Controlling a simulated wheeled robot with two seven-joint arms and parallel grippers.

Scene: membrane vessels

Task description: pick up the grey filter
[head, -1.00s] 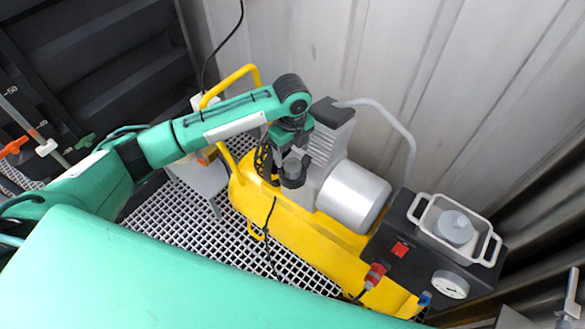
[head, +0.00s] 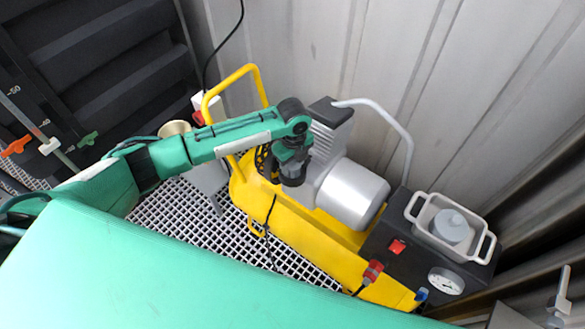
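The grey filter (head: 452,227) appears to be the round grey piece with a small knob on top. It sits inside a pale grey tray with two handles (head: 418,208), on the dark control box at the right. My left gripper (head: 290,180) points down over the yellow compressor, beside its motor, well to the left of the filter and apart from it. Its fingertips are small and dark, so I cannot tell whether they are open or shut. My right gripper is not in view.
The yellow compressor (head: 335,262) has a silver cylinder (head: 353,195), a curved grey pipe (head: 402,128) and a yellow handle (head: 232,76). A gauge (head: 446,281) and red switch (head: 397,247) are on the box. Corrugated wall stands close behind; grating covers the floor.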

